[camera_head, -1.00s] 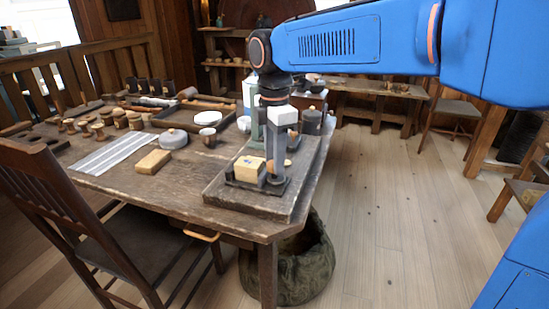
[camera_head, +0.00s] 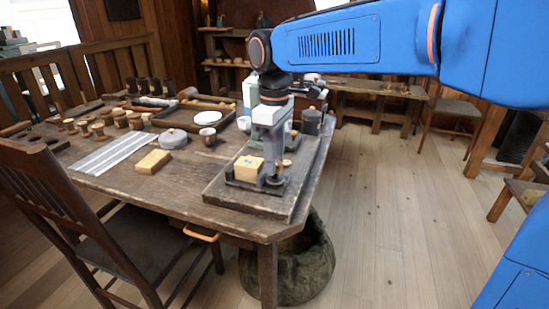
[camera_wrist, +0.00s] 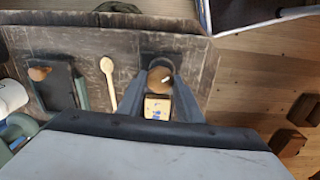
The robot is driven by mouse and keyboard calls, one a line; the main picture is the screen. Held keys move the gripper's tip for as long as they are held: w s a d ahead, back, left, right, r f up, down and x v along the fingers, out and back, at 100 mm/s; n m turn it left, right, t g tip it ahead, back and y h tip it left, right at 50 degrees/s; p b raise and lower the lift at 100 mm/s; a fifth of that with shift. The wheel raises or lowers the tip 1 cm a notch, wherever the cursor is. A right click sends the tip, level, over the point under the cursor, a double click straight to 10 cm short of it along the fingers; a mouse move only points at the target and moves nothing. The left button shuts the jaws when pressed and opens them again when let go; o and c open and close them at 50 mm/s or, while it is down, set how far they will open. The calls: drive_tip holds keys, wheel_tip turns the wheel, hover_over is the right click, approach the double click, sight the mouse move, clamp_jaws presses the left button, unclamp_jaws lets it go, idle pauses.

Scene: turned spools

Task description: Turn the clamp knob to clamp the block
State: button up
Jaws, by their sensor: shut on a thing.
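The wooden block (camera_head: 248,168) sits in the dark clamp (camera_head: 232,182) on a board at the table's near right corner. In the wrist view the pale block (camera_wrist: 157,107) shows between my fingers, just below the knob. The clamp knob (camera_wrist: 160,80) is round and brown with a small white mark. My gripper (camera_wrist: 161,84) points down with one finger on each side of the knob, shut on it. In the head view my gripper (camera_head: 273,179) stands right beside the block and its fingers hide most of the knob. I cannot tell whether the clamp jaw touches the block.
The dark board (camera_head: 235,207) carries the clamp. A wooden spoon (camera_wrist: 107,80) lies left of the knob in the wrist view. A loose wooden block (camera_head: 153,161), a grey lidded pot (camera_head: 173,139) and a cup (camera_head: 208,136) stand left on the table. A chair (camera_head: 60,210) stands in front.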

drive_tip(key=m, duration=1.3)
idle(0.5)
drive_tip(key=o, duration=0.8)
drive_tip(key=shift+c, duration=0.2)
wheel_tip(320, 180, up, 18)
drive_tip(key=shift+f, duration=0.25)
drive_tip(key=shift+d, duration=0.1)
